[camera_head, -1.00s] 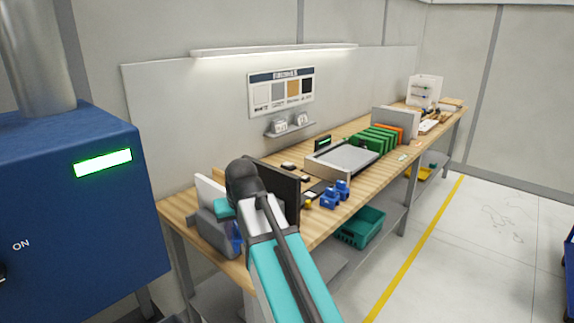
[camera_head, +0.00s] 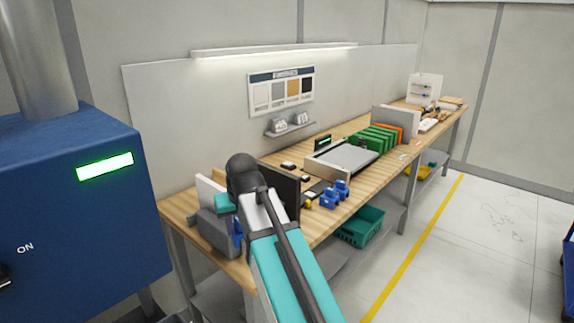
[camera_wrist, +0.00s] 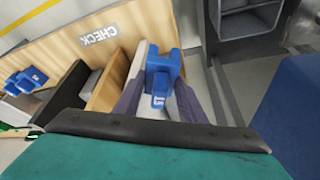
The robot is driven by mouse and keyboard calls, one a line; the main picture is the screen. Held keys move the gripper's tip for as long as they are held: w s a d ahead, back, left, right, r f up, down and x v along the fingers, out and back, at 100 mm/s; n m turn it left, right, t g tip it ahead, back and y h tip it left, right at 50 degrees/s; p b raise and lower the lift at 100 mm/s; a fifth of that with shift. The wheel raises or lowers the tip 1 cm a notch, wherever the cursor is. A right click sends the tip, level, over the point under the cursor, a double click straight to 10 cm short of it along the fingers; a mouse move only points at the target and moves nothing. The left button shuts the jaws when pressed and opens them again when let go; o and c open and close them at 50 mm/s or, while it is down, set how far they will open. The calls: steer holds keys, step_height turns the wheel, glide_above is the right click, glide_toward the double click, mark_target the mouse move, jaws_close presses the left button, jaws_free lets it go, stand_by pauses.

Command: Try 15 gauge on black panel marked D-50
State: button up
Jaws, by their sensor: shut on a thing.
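A blue gauge (camera_wrist: 163,66) with a white marking that looks like 15 sits between the fingers of my gripper (camera_wrist: 160,88) in the wrist view. My gripper is shut on it. In the head view my gripper is at the near end of the bench, with a bit of blue (camera_head: 238,228) showing below it. A black panel (camera_head: 282,187) stands upright just behind my wrist; in the wrist view a black panel (camera_wrist: 62,95) stands left of the gauge, apart from it. I cannot read a D-50 mark on it.
Other blue gauges (camera_head: 336,193) stand on the wooden bench (camera_head: 370,182). A wood-coloured panel (camera_wrist: 106,84) stands between gauge and black panel. A label reading CHECK (camera_wrist: 98,35) is on the bench. A grey tray (camera_head: 343,160), green panels (camera_head: 372,142) and a blue machine (camera_head: 70,215) are around.

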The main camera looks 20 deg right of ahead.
steer(key=shift+r+p, duration=1)
steer(key=shift+r, duration=0.5)
steer(key=shift+f, duration=0.1)
steer(key=s+f+b, duration=0.1)
steer(key=f, duration=0.3)
steer(key=s+f+b, duration=0.1)
steer(key=s+f, duration=0.1)
steer(key=f, duration=0.1)
steer(key=s+f+b, duration=0.1)
steer(key=s+f, duration=0.1)
steer(key=f, duration=0.2)
steer(key=shift+s+f+b, duration=0.15)
steer(key=shift+f+b, duration=0.15)
steer(key=shift+b, duration=0.1)
